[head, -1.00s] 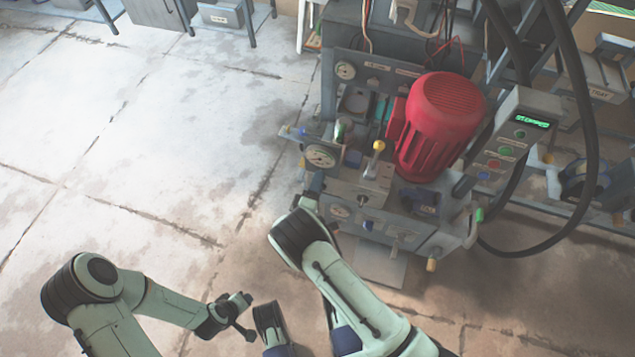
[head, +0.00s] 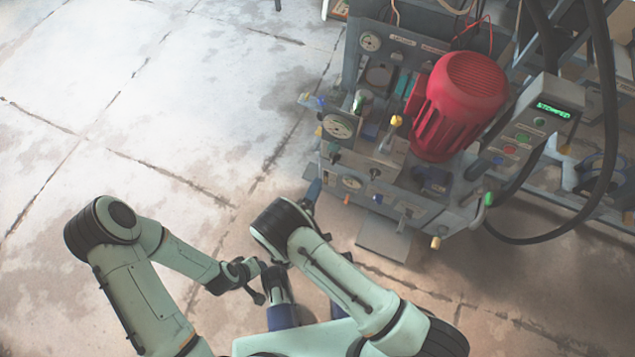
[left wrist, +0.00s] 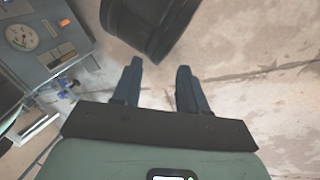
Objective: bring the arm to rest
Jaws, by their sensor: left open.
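My left gripper (left wrist: 160,66) is open in the left wrist view, its two blue-grey fingers apart with only floor between them. In the head view my left arm reaches in from the left, and its dark hand end (head: 248,282) is over the floor, close to my right arm. My right gripper (head: 312,193) shows only in part, as a slim blue-grey piece beyond the dark joint of my right arm. The joint hides the rest, so its jaws cannot be read. In the left wrist view a dark round part of my own arm is just beyond the fingers.
The press machine (head: 372,185), with a red motor (head: 462,100) and gauges, stands right of centre, close beyond my right arm. A control box (head: 535,125) and a hanging black hose (head: 607,130) are at its right. The floor at the left is clear.

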